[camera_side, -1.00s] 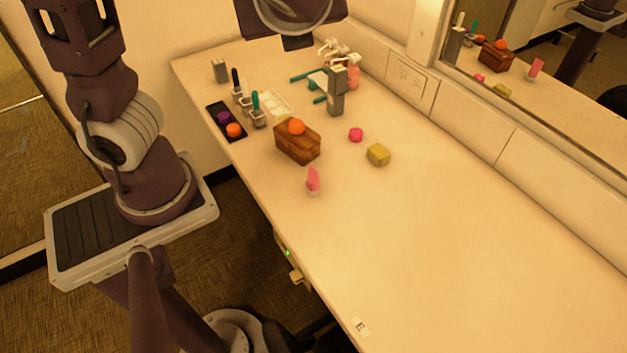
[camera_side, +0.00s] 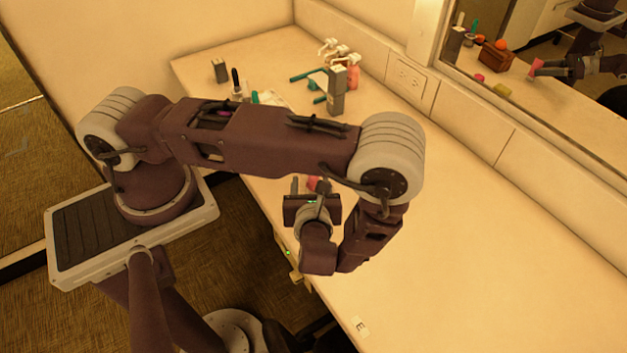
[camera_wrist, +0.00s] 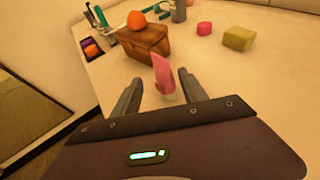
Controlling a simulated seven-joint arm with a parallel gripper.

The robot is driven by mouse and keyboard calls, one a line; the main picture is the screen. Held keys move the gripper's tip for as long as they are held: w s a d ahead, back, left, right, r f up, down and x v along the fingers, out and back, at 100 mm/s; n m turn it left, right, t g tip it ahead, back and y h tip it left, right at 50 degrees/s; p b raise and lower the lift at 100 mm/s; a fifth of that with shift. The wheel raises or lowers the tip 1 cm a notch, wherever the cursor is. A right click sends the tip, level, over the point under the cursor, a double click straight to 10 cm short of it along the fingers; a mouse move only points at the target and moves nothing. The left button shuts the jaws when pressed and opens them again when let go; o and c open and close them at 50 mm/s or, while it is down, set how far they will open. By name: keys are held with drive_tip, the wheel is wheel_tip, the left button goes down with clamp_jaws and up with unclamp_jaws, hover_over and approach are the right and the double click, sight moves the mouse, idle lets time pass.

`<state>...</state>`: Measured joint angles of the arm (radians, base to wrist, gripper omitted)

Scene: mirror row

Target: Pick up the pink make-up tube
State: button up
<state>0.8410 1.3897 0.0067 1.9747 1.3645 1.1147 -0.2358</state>
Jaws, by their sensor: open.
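The pink make-up tube (camera_wrist: 163,75) stands on the counter, slightly tilted in the wrist view, just beyond and between the tips of my gripper (camera_wrist: 160,85). The two grey fingers are apart, with the tube nearer the right finger. In the side view, my gripper (camera_side: 308,184) is low over the counter's front edge, and only a small pink part of the tube (camera_side: 316,184) shows beside the fingers. My arm hides the rest. Whether a finger touches the tube I cannot tell.
A brown wooden box (camera_wrist: 143,45) with an orange ball (camera_wrist: 137,20) on top stands just behind the tube. A pink puck (camera_wrist: 204,28) and a yellow-green block (camera_wrist: 239,38) lie back right. A dark tray (camera_wrist: 91,49) is at left.

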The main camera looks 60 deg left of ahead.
sight(313, 175)
drive_tip(key=x, duration=0.5)
drive_tip(key=shift+w+d+f, duration=0.1)
drive_tip(key=shift+w, duration=0.25)
clamp_jaws()
